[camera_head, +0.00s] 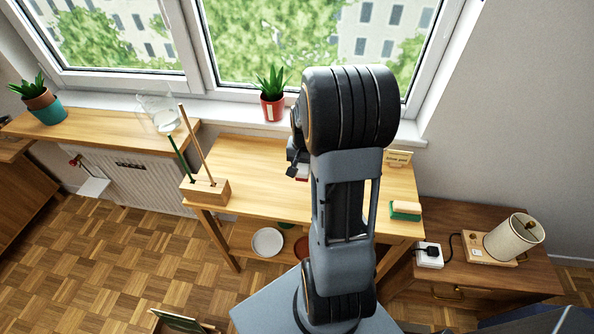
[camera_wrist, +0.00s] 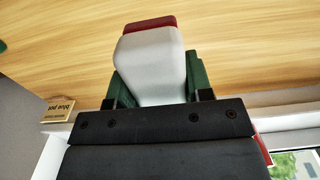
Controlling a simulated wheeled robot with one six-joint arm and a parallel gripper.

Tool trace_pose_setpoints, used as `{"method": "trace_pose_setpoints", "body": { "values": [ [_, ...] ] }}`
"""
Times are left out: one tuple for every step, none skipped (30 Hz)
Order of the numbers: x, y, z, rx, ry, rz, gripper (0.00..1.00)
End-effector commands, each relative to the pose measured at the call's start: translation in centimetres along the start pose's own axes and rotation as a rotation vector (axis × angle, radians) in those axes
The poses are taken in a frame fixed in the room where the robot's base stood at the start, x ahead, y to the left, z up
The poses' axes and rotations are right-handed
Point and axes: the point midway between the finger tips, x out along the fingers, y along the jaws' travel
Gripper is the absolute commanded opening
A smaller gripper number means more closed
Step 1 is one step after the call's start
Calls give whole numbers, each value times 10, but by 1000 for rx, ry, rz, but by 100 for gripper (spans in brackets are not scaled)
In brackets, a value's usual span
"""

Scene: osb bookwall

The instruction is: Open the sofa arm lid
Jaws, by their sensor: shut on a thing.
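My gripper (camera_wrist: 160,82) is shut on a white, rounded thing with a red end (camera_wrist: 150,62), seen between the dark green fingers in the wrist view. A wood-grained surface fills the background behind it. In the head view my arm hides most of the gripper; a bit of the white and red thing (camera_head: 302,173) shows left of the arm, over the wooden table. I cannot make out a sofa arm lid in either view. A dark blue-grey shape (camera_head: 545,321) is cut off at the lower right corner; I cannot tell what it is.
The wooden table (camera_head: 240,157) carries a block with two sticks (camera_head: 205,190), a green-and-cream sponge-like block (camera_head: 405,209) and a small sign (camera_head: 398,158). A red-potted plant (camera_head: 272,105) stands on the sill. Parquet floor is open at left.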

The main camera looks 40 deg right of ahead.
Motion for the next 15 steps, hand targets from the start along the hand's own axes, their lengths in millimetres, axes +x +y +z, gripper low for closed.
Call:
{"method": "trace_pose_setpoints", "body": {
  "values": [
    [10, -6, -7, -3, -7, 2, 21],
    [15, -8, -11, -3, -6, 2, 21],
    [23, -11, -15, -4, -6, 2, 21],
    [27, -14, -19, -4, -5, 1, 21],
    [31, -16, -22, -4, -4, 1, 21],
    [36, -18, -25, -3, -4, 1, 21],
    [40, -20, -28, -3, -3, 1, 21],
    [43, -21, -30, -3, -3, 1, 21],
    [46, -23, -32, -3, -2, 1, 21],
    [48, -24, -34, -4, -1, 0, 21],
    [50, -25, -35, -4, -1, 0, 21],
    [51, -26, -37, -4, 0, 0, 21],
    [52, -26, -37, -4, 0, 0, 21],
    [53, -27, -38, -4, 0, 0, 21],
    [55, -27, -38, -5, -1, 0, 21]
  ]
}}
